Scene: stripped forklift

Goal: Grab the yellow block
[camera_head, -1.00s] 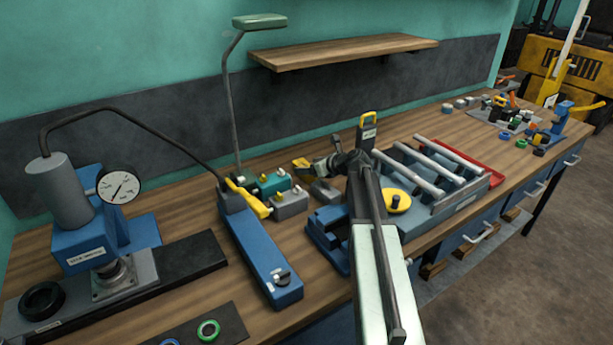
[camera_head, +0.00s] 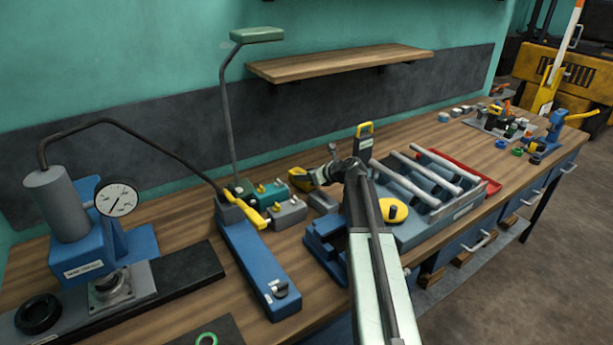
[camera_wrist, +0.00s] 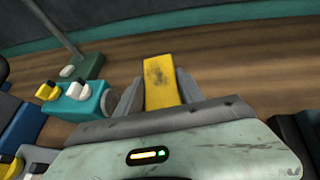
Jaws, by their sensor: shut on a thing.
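The yellow block (camera_wrist: 161,82) is between the two grey fingers of my gripper (camera_wrist: 159,90) in the wrist view, with dark smudges on its face. The fingers lie along both its sides and are shut on it. In the head view the yellow block (camera_head: 301,181) shows at the left end of my gripper (camera_head: 317,178), behind the grey valve block. I cannot tell whether its underside touches the bench.
A teal and a grey valve block (camera_head: 288,213) stand just left of my gripper. A blue-grey rack with metal rods (camera_head: 418,181) and a yellow disc (camera_head: 394,212) is to the right. A lamp post (camera_head: 228,110) rises behind; a wooden shelf (camera_head: 340,63) hangs above.

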